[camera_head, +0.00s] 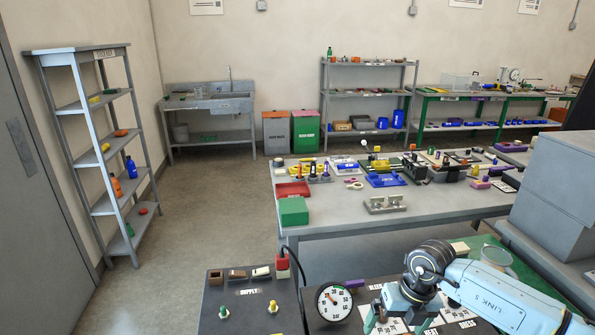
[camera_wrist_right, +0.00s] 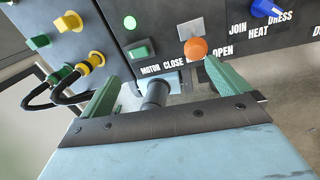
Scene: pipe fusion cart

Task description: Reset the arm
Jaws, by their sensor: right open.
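My right arm comes in from the lower right in the head view. Its gripper (camera_head: 396,322) has green fingers, set apart, low over the cart. In the right wrist view the open gripper (camera_wrist_right: 160,75) faces a dark control panel (camera_wrist_right: 165,20). A short black cylinder (camera_wrist_right: 156,96) shows between the fingers, nearer the left one; I cannot tell whether either touches it. An orange knob (camera_wrist_right: 195,47) sits above the right finger, by the CLOSE and OPEN labels. My left gripper is not in view.
The panel also has a green switch (camera_wrist_right: 140,50), a blue knob (camera_wrist_right: 265,8) and yellow plugs (camera_wrist_right: 92,59) with black cables. A round gauge (camera_head: 334,301) stands left of the gripper. A grey table (camera_head: 330,222) full of parts lies beyond; floor at left is clear.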

